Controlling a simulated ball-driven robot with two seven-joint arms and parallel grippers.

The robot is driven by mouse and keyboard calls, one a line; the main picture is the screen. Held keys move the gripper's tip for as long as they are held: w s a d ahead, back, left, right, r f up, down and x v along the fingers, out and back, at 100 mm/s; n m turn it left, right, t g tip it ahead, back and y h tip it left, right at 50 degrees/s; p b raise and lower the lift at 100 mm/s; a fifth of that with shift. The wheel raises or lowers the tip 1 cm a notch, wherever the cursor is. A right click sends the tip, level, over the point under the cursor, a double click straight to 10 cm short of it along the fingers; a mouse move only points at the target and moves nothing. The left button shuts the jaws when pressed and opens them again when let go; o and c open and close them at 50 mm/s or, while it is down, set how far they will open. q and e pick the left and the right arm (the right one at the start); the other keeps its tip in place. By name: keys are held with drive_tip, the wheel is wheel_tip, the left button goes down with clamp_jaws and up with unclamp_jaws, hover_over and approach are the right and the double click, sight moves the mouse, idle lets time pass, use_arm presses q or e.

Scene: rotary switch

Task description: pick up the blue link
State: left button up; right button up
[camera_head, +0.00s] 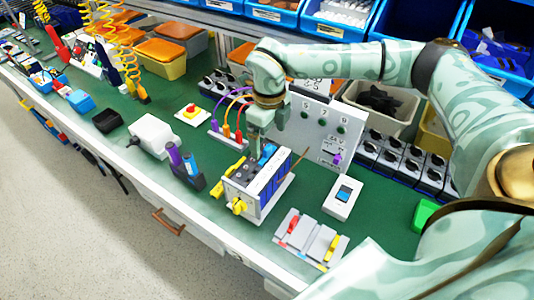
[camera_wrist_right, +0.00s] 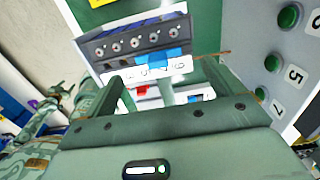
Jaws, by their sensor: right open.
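The blue link (camera_wrist_right: 163,58) shows in the right wrist view as a small blue piece on the white strip of a terminal box, beside a row of round screw-like sockets. The box (camera_head: 244,186) stands on the green bench in the head view, with yellow knobs and dark blue side panels. My right gripper (camera_head: 257,150) points down just above the box's top. In the right wrist view its open fingers (camera_wrist_right: 163,84) stand apart on either side of the blue link, with nothing gripped. Whether they touch the link cannot be told. My left gripper is not in view.
A white panel (camera_head: 318,125) with green buttons stands close behind the box. A purple and blue tool holder (camera_head: 187,172) is at its left. A grey plate (camera_head: 305,238) with red and yellow handles and a white switch box (camera_head: 343,197) lie at its right.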

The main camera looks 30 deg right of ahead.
sight(268, 147)
wheel_tip(268, 147, down, 5)
drive_tip(key=shift+a+f+b, duration=0.1)
drive_tip(key=shift+a+b, duration=0.05)
drive_tip(key=shift+b, duration=0.55)
drive_tip(key=c, duration=1)
drive_tip(key=shift+c, duration=0.2)
drive_tip(key=shift+r, duration=0.2)
